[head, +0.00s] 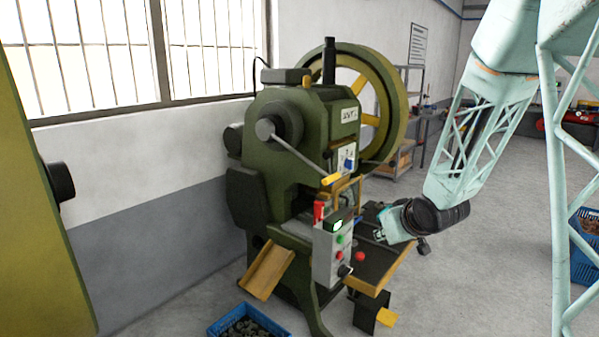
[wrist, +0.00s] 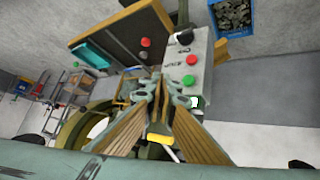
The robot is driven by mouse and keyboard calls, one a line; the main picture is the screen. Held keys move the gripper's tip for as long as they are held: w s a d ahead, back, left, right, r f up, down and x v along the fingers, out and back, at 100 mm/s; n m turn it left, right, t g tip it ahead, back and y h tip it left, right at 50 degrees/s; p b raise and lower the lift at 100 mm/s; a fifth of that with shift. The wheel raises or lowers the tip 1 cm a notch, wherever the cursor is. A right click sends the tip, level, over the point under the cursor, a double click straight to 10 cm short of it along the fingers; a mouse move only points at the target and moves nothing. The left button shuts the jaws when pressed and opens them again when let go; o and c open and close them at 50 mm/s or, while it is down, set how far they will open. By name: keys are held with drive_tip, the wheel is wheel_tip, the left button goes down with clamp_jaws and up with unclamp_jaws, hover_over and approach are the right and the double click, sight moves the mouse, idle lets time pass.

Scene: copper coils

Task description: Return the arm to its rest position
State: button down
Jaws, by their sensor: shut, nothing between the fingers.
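My arm (head: 465,150) reaches down from the upper right of the head view, its dark wrist (head: 437,215) beside the work table of the green press (head: 290,160). In the wrist view my gripper (wrist: 164,85) is shut, its fingertips together in the middle and nothing held. The fingertips are hard to make out in the head view. The grey control box (head: 333,250) with coloured buttons stands close by in the head view. It also shows just right of the fingers in the wrist view (wrist: 190,65).
The press has a lever (head: 298,152) with a yellow end and a large flywheel (head: 395,75). A blue crate (head: 222,318) of dark pieces is on the floor in front. Another blue crate (head: 583,270) is at the right edge. Open floor (head: 480,290) lies right of the press.

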drive_tip(key=s+d+r+m+g+h, duration=0.1)
drive_tip(key=s+r, duration=0.7)
drive_tip(key=s, duration=0.4)
drive_tip(key=s+d+r+m+g+h, duration=0.1)
drive_tip(key=s+r+g+h, duration=0.1)
drive_tip(key=s+r, duration=0.7)
drive_tip(key=s+a+r+g, duration=0.1)
drive_tip(key=s+a, duration=0.2)
drive_tip(key=s, duration=1.4)
drive_tip(key=s+a+m+g+y, duration=0.1)
drive_tip(key=s+a, duration=0.2)
drive_tip(key=s, duration=1.4)
drive_tip(key=shift+a+r+g+y, duration=0.2)
drive_tip(key=shift+r+g+y, duration=0.1)
drive_tip(key=shift+r, duration=0.1)
drive_tip(key=shift+w+f, duration=0.1)
wheel_tip(320, 180, down, 10)
drive_tip(key=b, duration=1)
drive_tip(key=shift+a, duration=0.1)
